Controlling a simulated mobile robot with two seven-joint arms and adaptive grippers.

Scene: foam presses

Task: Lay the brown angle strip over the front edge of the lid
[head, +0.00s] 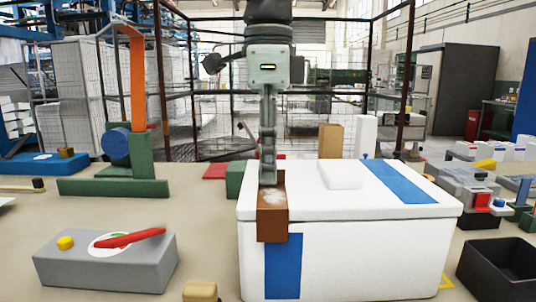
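The brown angle strip (272,222) sits over the front edge of the white lid (330,206), near its left end. One face lies on the lid's top and the other hangs down the front, above a blue band (283,268) on the white box (360,262). My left gripper (268,181) comes down from above, with its fingertips at the rear of the strip's top face. I see its fingers edge-on, one behind the other, so their opening and any grip on the strip are hidden. My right gripper is not in view.
A grey block (105,268) with a red handle stands at front left, a green stand (113,187) behind it. A black bin (500,272) is right of the box. A white raised block (341,176) and a blue band (397,183) are on the lid.

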